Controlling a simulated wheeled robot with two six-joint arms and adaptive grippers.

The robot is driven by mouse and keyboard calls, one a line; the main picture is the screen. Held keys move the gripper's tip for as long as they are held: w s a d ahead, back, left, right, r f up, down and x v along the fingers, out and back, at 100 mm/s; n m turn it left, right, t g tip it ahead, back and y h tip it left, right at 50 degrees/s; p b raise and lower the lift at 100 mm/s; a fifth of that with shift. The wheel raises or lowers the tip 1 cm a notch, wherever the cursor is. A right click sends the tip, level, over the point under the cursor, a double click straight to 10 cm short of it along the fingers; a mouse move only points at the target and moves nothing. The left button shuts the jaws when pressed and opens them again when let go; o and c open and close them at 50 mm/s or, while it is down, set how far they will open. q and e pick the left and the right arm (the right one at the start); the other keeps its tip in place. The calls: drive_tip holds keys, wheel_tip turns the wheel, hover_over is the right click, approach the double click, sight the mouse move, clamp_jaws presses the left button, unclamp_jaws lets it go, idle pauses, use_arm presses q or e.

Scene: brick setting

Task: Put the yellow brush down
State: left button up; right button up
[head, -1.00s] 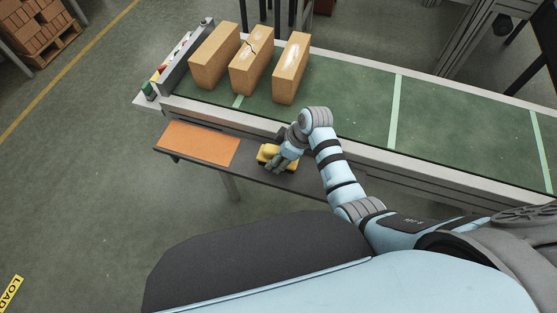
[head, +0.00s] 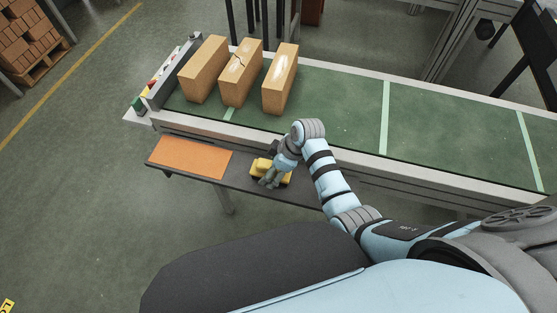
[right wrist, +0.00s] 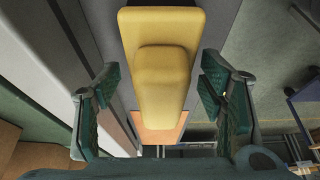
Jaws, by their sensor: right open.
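The yellow brush (head: 285,179) rests on the dark narrow shelf (head: 305,192) in front of the conveyor, to the right of the orange mat (head: 189,157). My right gripper (head: 268,182) is at the brush and partly hides it. In the right wrist view the brush (right wrist: 163,75) lies between the two spread fingers of my right gripper (right wrist: 162,100), with a gap on each side. The gripper is open. My left gripper is in neither view.
Three tan bricks (head: 203,70) stand on the green conveyor belt (head: 325,110); the middle one (head: 241,73) has a dark crack and the right one (head: 280,79) a white patch. Colored buttons (head: 150,88) sit at the conveyor's left end.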

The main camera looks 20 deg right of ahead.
drive_tip(key=p+v, duration=0.2)
drive_tip(key=v, duration=0.9)
drive_tip(key=shift+s, duration=0.1)
